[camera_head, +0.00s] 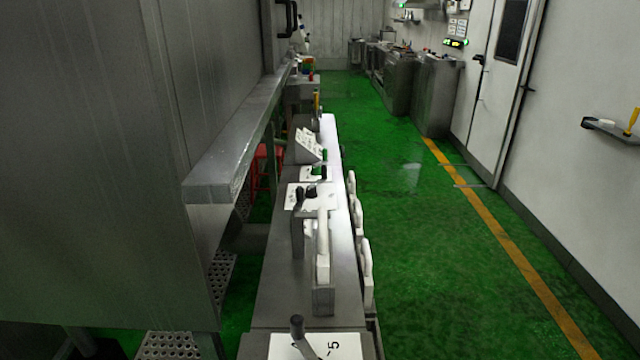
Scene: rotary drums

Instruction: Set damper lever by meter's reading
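Several levers stand along a narrow steel bench (275,290) that runs away from me. The nearest lever (297,322) has a dark knob and rises by a white plate (335,347) marked "-5" at the bottom edge. Farther along, another dark-knobbed lever (298,205) stands by a second white plate (322,196). A tilted white panel (308,145) with small markings is beyond it. I cannot tell which lever is the damper lever, and no meter reading is legible. Neither of my grippers is in view.
A large grey metal housing (110,150) with a protruding ledge (215,170) fills the left side. White handle-like parts (366,275) line the bench's right side. The green floor (440,260) to the right is clear up to the wall and door (495,80). Steel cabinets (435,95) stand farther back.

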